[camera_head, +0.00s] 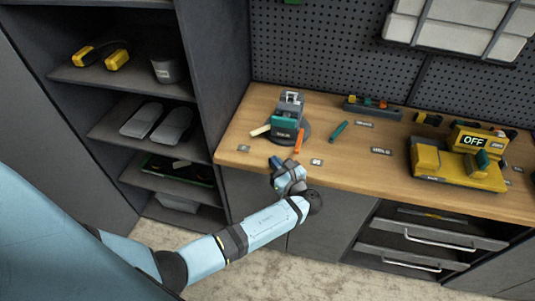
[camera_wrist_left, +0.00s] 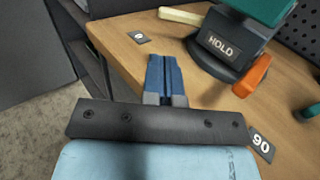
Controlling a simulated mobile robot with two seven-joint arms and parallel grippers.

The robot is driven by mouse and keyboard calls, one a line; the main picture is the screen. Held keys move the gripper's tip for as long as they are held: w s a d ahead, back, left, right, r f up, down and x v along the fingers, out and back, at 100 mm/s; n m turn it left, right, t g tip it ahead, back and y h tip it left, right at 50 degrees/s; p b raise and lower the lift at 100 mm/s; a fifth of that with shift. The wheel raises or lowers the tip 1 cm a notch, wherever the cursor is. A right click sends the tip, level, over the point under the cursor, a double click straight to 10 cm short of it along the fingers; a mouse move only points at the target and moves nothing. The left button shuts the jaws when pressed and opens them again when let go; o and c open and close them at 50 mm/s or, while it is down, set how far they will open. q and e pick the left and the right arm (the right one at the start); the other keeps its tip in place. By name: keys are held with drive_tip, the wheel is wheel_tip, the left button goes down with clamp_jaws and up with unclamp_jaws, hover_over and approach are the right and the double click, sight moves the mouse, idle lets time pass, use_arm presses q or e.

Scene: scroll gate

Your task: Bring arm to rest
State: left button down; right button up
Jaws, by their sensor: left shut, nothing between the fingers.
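My left arm (camera_head: 250,229) comes in from the left in the head view and bends back toward the front edge of the wooden workbench (camera_head: 345,165). My left gripper (camera_head: 277,163) is at that edge, in front of the grey and teal device. In the left wrist view the blue fingers of my left gripper (camera_wrist_left: 165,75) are shut together with nothing between them. They point over the bench top, short of the device. My right gripper is in neither view.
The device (camera_head: 287,120) has a HOLD label and an orange lever (camera_head: 298,141). A teal stick (camera_head: 338,131) lies to its right. A yellow machine (camera_head: 455,165) with an OFF display stands at the right. Shelves (camera_head: 125,122) stand at the left; drawers (camera_head: 420,238) are below the bench.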

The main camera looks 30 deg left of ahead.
use_arm(q)
drive_tip(key=s+d+f+n+h, duration=0.4)
drive_tip(key=s+f+n+h, duration=0.2)
drive_tip(key=s+f+h, duration=0.6)
drive_tip(key=s+d+r+n+t+h, duration=0.1)
drive_tip(key=s+r+n+h, duration=0.1)
drive_tip(key=s+n, duration=0.4)
drive_tip(key=s+d+r+n+t+h, duration=0.2)
drive_tip(key=s+n+h, duration=0.3)
drive_tip(key=n, duration=0.3)
drive_tip(key=shift+d+v, duration=0.25)
drive_tip(key=shift+v, duration=0.85)
drive_tip(key=shift+w+r, duration=0.1)
